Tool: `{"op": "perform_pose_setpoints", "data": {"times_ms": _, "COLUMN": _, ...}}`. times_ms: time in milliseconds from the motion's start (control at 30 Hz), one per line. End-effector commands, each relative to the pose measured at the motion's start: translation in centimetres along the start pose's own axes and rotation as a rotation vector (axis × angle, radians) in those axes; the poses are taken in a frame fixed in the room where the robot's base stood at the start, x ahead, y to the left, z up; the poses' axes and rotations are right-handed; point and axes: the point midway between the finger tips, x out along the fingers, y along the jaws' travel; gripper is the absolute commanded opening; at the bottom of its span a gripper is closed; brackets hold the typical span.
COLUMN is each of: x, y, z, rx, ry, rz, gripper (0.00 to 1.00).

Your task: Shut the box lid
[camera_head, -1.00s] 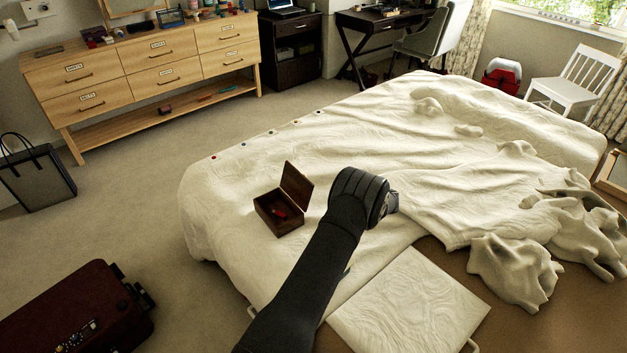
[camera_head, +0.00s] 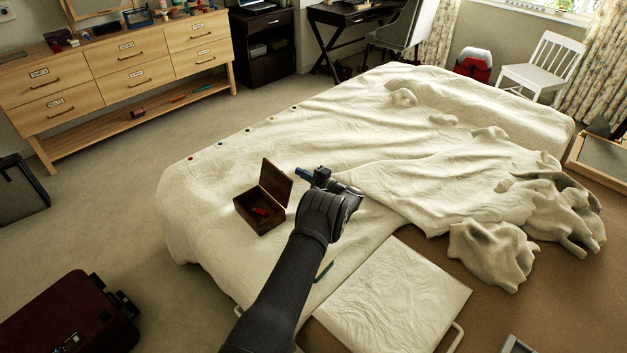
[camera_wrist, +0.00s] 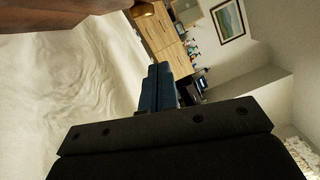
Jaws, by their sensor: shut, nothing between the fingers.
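The small brown wooden box (camera_head: 259,222) sits on the white bed, with a small red thing (camera_head: 261,211) inside. Its lid (camera_head: 276,182) stands open, roughly upright, on the box's right side. My gripper (camera_head: 301,173) is just right of the lid, near its top edge, with its blue fingers pointing left. Whether it touches the lid is not clear. In the wrist view, the closed blue fingers (camera_wrist: 156,86) hold nothing. A brown wooden surface (camera_wrist: 50,14), likely the lid, fills the upper left there.
The bed's white cover (camera_head: 210,215) is clear around the box, with several small round items along its far left edge. Rumpled cloth (camera_head: 490,255) lies at the right. A dark red suitcase (camera_head: 65,318) is on the floor at lower left.

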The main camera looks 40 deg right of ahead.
Motion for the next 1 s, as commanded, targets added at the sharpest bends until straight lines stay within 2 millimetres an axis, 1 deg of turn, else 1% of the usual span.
{"op": "perform_pose_setpoints", "data": {"times_ms": 33, "x": 1.1, "y": 0.1, "z": 0.1, "rx": 0.0, "ry": -0.003, "rz": 0.0, "gripper": 0.0}}
{"op": "perform_pose_setpoints", "data": {"times_ms": 300, "x": 1.4, "y": 0.0, "z": 2.3, "rx": 0.002, "ry": -0.001, "rz": 0.001, "gripper": 0.0}}
{"op": "perform_pose_setpoints", "data": {"times_ms": 500, "x": 1.6, "y": 0.0, "z": 3.5, "rx": 0.002, "ry": 0.0, "rz": 0.0, "gripper": 0.0}}
{"op": "perform_pose_setpoints", "data": {"times_ms": 667, "x": 1.7, "y": 0.0, "z": 3.9, "rx": 0.001, "ry": 0.0, "rz": 0.001, "gripper": 0.0}}
{"op": "perform_pose_setpoints", "data": {"times_ms": 1000, "x": 1.7, "y": 0.0, "z": 3.9, "rx": -0.001, "ry": 0.0, "rz": 0.001, "gripper": 0.0}}
